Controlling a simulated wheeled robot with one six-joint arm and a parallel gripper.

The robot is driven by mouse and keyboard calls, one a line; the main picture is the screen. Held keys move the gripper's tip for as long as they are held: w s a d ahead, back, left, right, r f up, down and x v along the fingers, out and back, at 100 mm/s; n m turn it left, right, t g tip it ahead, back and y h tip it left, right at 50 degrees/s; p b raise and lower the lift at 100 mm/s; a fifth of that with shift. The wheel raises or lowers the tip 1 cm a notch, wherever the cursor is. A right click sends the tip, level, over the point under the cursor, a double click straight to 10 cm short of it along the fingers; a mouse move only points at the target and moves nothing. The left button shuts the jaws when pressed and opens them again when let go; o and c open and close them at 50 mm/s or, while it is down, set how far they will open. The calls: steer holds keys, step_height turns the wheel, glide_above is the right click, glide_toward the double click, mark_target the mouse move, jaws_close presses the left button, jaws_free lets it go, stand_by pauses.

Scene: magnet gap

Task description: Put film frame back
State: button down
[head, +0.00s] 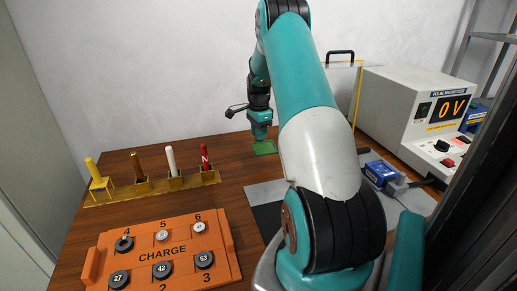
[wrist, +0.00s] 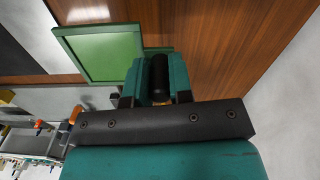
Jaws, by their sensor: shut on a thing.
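The film frame is a flat square with a darker green rim and a lighter green middle. It shows in the wrist view (wrist: 104,55) and small in the head view (head: 265,148), just under my gripper. My gripper (head: 260,136) is at the far side of the wooden table, pointing down. In the wrist view its fingers (wrist: 158,82) are close around a dark upright grip at the frame's edge, shut on the film frame. Exactly how the grip joins the frame is hidden by the fingers.
An orange CHARGE tray (head: 95,268) with numbered discs stands front left. A yellow rack (head: 125,192) with several upright sticks is behind it. A pulse magnetizer (head: 395,115) and a blue device (head: 381,173) are at right. The table (head: 235,170) is bare left of my gripper.

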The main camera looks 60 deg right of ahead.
mark_target(259, 148)
steer(key=shift+f, duration=3.4)
steer(key=shift+f, duration=0.1)
steer(key=c, duration=1)
jaws_free()
